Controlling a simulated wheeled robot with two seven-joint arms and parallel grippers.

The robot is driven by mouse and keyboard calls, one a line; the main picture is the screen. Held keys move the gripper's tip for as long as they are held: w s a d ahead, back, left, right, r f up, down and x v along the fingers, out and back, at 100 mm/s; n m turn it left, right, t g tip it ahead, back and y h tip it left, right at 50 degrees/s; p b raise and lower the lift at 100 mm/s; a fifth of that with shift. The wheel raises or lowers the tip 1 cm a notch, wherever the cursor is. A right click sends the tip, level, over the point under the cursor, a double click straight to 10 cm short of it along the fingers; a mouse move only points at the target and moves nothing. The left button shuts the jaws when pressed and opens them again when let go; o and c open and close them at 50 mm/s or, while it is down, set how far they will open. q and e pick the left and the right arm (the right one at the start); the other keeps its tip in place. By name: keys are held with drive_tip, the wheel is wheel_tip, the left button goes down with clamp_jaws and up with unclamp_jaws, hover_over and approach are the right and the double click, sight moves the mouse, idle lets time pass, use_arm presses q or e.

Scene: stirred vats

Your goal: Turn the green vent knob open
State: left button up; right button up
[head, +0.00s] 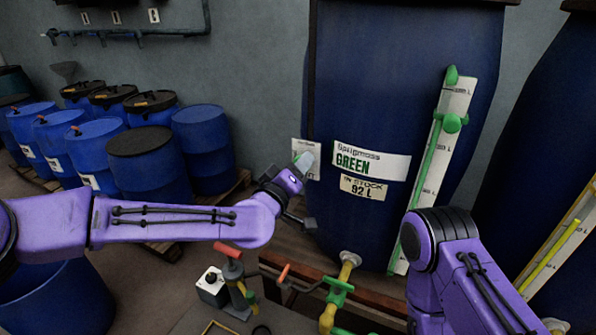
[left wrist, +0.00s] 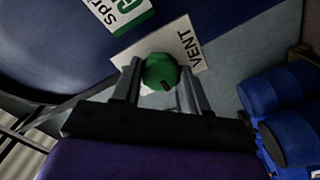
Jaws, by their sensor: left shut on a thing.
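The green vent knob (left wrist: 160,72) sits in front of a white plate marked VENT (left wrist: 192,52) on the blue vat. My left gripper (left wrist: 157,88) has its two fingers on either side of the knob and is shut on it. A dark mark shows on the knob's face. In the head view my left gripper (head: 301,168) reaches the VENT plate (head: 306,150) at the left side of the blue vat (head: 365,85), which is labelled GREEN; the knob is mostly hidden there by the fingers. My right arm is at the lower right, and its gripper is out of view.
A sight gauge (head: 440,150) with green fittings runs down the vat's right side. A valve with yellow and green pipework (head: 338,291) is below the vat. Several blue drums (head: 150,165) stand at the left. Another dark vat (head: 545,120) is at the right.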

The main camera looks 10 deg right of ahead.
use_arm(q)
drive_tip(key=shift+n, duration=0.3)
drive_tip(key=o, duration=1.1)
drive_tip(key=shift+c, duration=0.2)
drive_tip(key=b+v, duration=0.3)
drive_tip(key=v, duration=0.7)
drive_tip(key=shift+s+a, duration=0.2)
drive_tip(key=shift+a, duration=0.05)
